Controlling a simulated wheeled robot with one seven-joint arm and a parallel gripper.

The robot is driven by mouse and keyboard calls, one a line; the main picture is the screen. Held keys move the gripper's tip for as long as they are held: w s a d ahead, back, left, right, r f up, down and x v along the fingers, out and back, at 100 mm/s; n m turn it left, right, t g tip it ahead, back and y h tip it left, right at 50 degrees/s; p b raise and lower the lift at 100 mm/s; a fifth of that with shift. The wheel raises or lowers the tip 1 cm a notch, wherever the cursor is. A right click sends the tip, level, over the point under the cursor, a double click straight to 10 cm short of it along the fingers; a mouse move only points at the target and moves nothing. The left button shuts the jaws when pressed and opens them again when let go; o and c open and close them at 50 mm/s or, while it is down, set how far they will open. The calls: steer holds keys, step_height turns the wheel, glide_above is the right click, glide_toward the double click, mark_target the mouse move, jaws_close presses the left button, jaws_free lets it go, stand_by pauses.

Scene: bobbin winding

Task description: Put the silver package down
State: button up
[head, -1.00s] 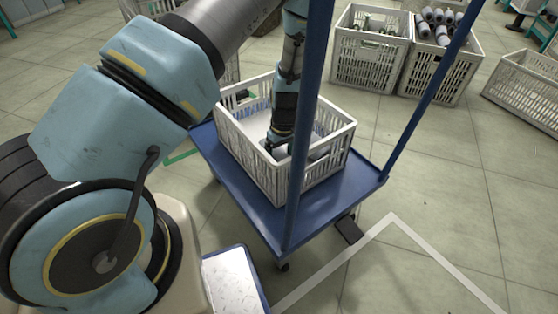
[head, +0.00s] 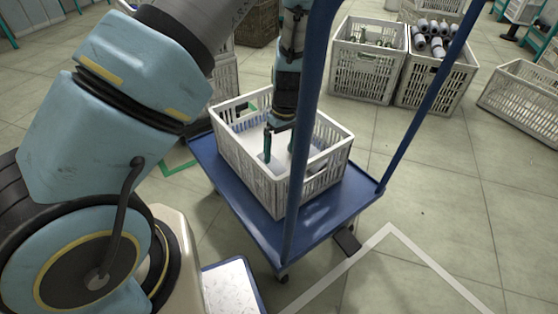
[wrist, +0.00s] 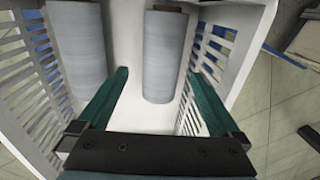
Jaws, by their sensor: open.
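Two silver-grey cylindrical packages lie in the white crate (head: 265,176). One package (wrist: 165,55) lies between my fingers' lines in the wrist view, its dark core end at the top. The other package (wrist: 78,45) lies to its left, with a gap between them. They look alike, so I cannot tell which one was handled last. My gripper (head: 280,146) is over the crate; its green fingers (wrist: 157,75) are spread wide and hold nothing. In the head view a cart post and the crate wall hide most of the contents.
The crate stands on a blue cart deck (head: 318,212) with tall blue posts (head: 308,110) close to my arm. White crates, one with several grey packages (head: 433,35), stand behind on the floor. Crate walls flank my fingers.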

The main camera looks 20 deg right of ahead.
steer(key=shift+d+r, duration=0.1)
steer(key=shift+r, duration=1.05)
